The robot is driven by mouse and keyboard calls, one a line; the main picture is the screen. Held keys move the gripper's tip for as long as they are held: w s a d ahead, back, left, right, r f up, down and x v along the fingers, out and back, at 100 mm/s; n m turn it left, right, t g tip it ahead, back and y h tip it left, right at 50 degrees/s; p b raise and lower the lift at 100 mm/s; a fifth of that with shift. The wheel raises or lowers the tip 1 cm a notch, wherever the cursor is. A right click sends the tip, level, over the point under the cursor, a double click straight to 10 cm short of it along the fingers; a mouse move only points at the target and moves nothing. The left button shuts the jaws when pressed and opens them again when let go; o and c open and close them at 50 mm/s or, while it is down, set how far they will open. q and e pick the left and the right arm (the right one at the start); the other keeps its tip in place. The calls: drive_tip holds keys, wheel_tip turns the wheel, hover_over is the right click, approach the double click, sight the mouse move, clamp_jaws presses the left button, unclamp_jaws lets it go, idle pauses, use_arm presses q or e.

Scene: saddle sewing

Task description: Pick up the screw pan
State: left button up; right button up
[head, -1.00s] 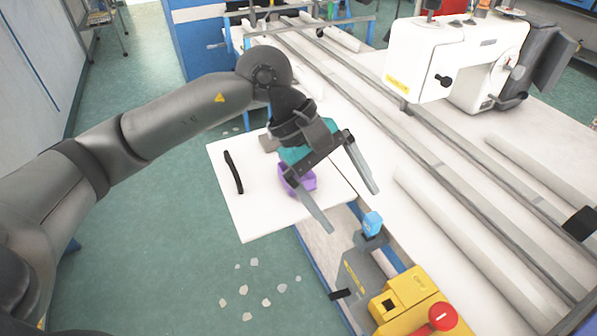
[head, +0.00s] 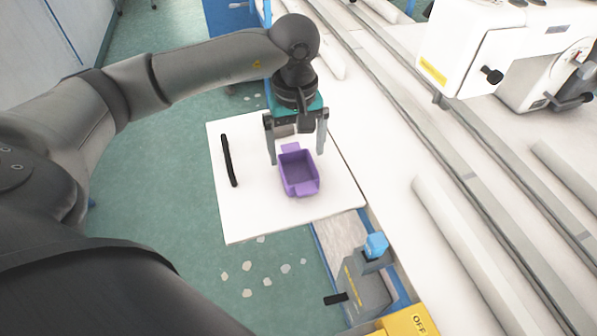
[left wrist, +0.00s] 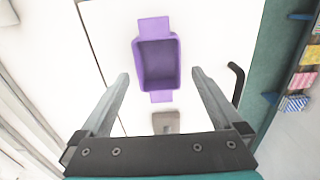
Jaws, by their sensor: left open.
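The screw pan is a small purple open box with a flat tab at each end (head: 299,173). It stands upright on a white side board and looks empty. It also shows in the left wrist view (left wrist: 157,64), just beyond my fingertips. My left gripper (head: 296,158) is open, its fingers pointing down at the pan's far end. In the left wrist view the open fingers (left wrist: 160,78) spread wider than the pan, with nothing between them. I cannot tell whether a finger touches the pan. My right gripper is not in view.
A black handle (head: 229,160) lies on the white board (head: 245,215) left of the pan. A grey-brown block (head: 284,130) sits behind the pan. A white sewing machine (head: 470,50) stands at the right. A blue-topped device (head: 375,246) is near the board's front right corner.

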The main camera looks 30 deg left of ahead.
sight(299, 177)
use_arm(q)
drive_tip(key=shift+f, duration=0.8)
drive_tip(key=f, duration=0.3)
drive_tip(key=shift+w+f, duration=0.25)
drive_tip(key=shift+f, duration=0.1)
drive_tip(key=shift+f+b, duration=0.3)
drive_tip(key=shift+f, duration=0.15)
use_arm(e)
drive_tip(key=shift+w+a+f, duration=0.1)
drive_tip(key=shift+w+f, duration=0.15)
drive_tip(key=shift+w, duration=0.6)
use_arm(q)
drive_tip(key=shift+c, duration=0.2)
drive_tip(key=shift+r, duration=0.1)
drive_tip(key=c, duration=1.1)
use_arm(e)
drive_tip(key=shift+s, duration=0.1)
